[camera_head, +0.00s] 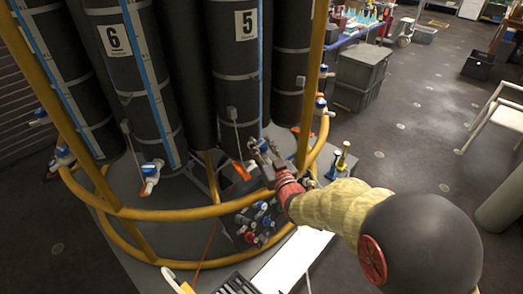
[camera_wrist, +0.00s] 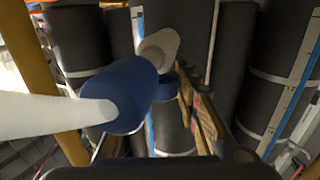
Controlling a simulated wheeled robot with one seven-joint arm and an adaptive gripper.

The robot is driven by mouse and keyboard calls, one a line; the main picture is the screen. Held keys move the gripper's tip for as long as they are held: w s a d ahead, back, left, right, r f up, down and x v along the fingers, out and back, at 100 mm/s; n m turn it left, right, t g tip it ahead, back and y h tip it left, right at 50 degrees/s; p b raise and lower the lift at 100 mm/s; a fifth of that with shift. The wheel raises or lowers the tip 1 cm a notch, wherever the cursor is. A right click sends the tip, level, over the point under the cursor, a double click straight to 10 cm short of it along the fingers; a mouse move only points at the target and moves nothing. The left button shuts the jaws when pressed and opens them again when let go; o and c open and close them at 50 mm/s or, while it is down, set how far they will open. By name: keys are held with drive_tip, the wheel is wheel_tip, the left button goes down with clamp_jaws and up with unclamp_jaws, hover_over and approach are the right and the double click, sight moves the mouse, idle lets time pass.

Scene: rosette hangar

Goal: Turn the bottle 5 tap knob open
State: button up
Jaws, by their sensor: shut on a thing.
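Bottle 5 (camera_head: 247,70) is a tall dark cylinder with a white number label, standing in the rosette. My gripper (camera_head: 263,152) is at its lower end, shut on the bottle 5 tap knob. The tap is small in the head view and mostly covered by the gripper. In the wrist view, a blue tap part with a pale round end (camera_wrist: 158,48) sits ahead, with a finger (camera_wrist: 200,112) just right of it. A larger blue fitting (camera_wrist: 130,95) with a white pipe fills the left foreground and hides part of the grip. The knob's angle cannot be told.
A yellow tubular frame (camera_head: 210,210) rings the bottles close to my arm. Bottle 6 (camera_head: 128,75) stands to the left, with a white and blue tap (camera_head: 151,175) below it.

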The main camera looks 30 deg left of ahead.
drive_tip(key=n+g+y, duration=0.2)
drive_tip(key=g, duration=0.1)
drive_tip(key=shift+w+d+n, duration=0.15)
drive_tip(key=shift+n, duration=0.15)
drive_tip(key=n+g+y+p, duration=0.2)
drive_tip(key=g, duration=0.2)
drive_tip(key=shift+r+n, duration=0.1)
drive_tip(key=shift+n, duration=0.2)
drive_tip(key=n+g+p, duration=0.2)
drive_tip(key=n+g, duration=0.1)
drive_tip(key=g, duration=0.2)
drive_tip(key=shift+y+p, duration=0.3)
drive_tip(key=shift+n+g+h+p, duration=0.25)
drive_tip(key=shift+n+g+p, duration=0.2)
drive_tip(key=shift+n+g, duration=0.8)
drive_tip(key=shift+n+g+h+p, duration=0.35)
drive_tip(key=shift+n+g, duration=0.4)
drive_tip(key=shift+g, duration=1.2)
drive_tip(key=o, duration=1.2)
drive_tip(key=shift+s, duration=0.2)
